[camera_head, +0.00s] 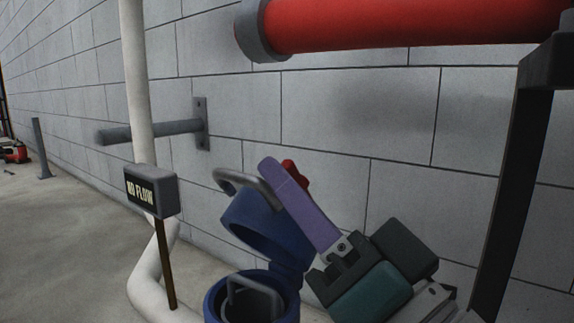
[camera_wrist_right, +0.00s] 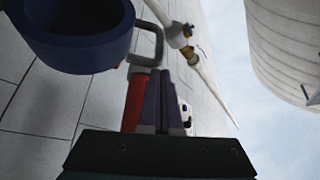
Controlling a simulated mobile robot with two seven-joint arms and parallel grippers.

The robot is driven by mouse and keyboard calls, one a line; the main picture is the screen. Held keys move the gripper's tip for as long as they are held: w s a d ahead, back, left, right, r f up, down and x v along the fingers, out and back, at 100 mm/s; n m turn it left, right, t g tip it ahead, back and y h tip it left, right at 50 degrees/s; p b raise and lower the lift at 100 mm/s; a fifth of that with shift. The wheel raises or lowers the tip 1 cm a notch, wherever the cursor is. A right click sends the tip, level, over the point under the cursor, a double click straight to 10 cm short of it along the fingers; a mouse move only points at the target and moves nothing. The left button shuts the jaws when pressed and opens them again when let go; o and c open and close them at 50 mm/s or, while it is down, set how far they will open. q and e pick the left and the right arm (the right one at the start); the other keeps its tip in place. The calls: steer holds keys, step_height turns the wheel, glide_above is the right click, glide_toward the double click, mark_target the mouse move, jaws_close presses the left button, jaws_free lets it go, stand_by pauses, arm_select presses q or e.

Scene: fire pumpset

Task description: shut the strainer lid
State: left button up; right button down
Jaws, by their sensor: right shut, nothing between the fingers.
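The strainer lid (camera_head: 243,228) is a blue round cap with a grey loop handle (camera_head: 237,177). It stands open, tilted up on its hinge above the blue strainer body (camera_head: 291,307), whose mouth shows a grey wire handle inside. My right gripper (camera_head: 269,166) has purple fingers, shut and empty, reaching up along the lid's right side near the handle. Whether it touches the lid I cannot tell. In the right wrist view the lid (camera_wrist_right: 85,38) is at upper left, and the shut fingertips (camera_wrist_right: 161,76) are just below the handle (camera_wrist_right: 153,45). My left gripper is not in view.
A red pipe (camera_head: 410,25) crosses above at the upper right, near a dark post (camera_head: 512,180). A "NO FLOW" sign (camera_head: 150,191) and a white pipe (camera_head: 137,90) stand to the left. A block wall (camera_head: 350,120) is close behind. A small red part (camera_head: 297,172) shows behind the fingers.

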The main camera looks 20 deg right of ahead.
steer(key=s+a+f+n+g+y+b, duration=0.2)
steer(key=a+f+n+y+b, duration=0.1)
steer(key=n, duration=0.5)
steer(key=s+a+f+n+g+y+b, duration=0.2)
steer(key=s+a+f+n+y+b, duration=0.1)
steer(key=f+n+y+b, duration=0.2)
step_height(320, 180, down, 4)
steer(key=n+y, duration=0.2)
steer(key=n, duration=0.2)
steer(key=shift+a+f, duration=0.2)
steer(key=shift+a, duration=0.1)
steer(key=shift+s+g, duration=0.1)
steer(key=shift+g, duration=0.2)
